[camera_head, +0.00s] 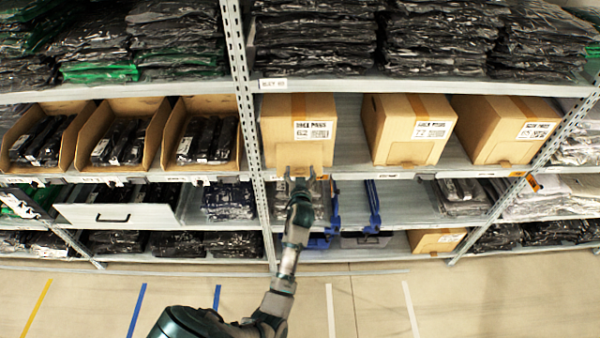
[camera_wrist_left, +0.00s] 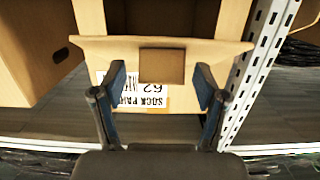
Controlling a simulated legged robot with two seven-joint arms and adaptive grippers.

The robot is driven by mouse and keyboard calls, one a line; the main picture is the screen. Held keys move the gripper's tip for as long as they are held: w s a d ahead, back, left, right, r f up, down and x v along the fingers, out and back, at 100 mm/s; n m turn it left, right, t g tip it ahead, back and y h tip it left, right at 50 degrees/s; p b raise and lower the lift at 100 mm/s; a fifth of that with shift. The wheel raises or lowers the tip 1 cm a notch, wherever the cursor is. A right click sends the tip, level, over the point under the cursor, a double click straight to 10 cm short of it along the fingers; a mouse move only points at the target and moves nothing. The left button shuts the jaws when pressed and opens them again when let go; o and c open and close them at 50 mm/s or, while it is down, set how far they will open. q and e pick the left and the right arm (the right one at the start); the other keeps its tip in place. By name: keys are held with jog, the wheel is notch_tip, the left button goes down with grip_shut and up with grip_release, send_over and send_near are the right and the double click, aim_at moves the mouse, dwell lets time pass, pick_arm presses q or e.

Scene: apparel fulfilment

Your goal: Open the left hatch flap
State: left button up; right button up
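A brown cardboard box (camera_head: 283,151) with a white printed label (camera_head: 313,130) stands on the middle shelf, just right of a perforated post. My left gripper (camera_head: 300,178) is at the lower front of this box. In the left wrist view, a cardboard flap (camera_wrist_left: 215,57) runs across the box, with a darker square tab (camera_wrist_left: 162,67) at its middle. My left gripper's open fingers (camera_wrist_left: 162,93) stand on either side of the tab, apart from each other. Whether they touch the cardboard is unclear. My right gripper is not in view.
Two similar boxes (camera_head: 400,140) (camera_head: 495,140) stand to the right on the same shelf. The metal post (camera_head: 243,90) is close to the left box and also shows in the left wrist view (camera_wrist_left: 262,60). Blue parts (camera_head: 373,205) are below the shelf.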

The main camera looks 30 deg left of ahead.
pick_arm(q)
jog(key=shift+s+d+f, duration=0.1)
jog(key=shift+s+d, duration=0.1)
jog(key=shift+s, duration=0.25)
jog(key=v, duration=1.1)
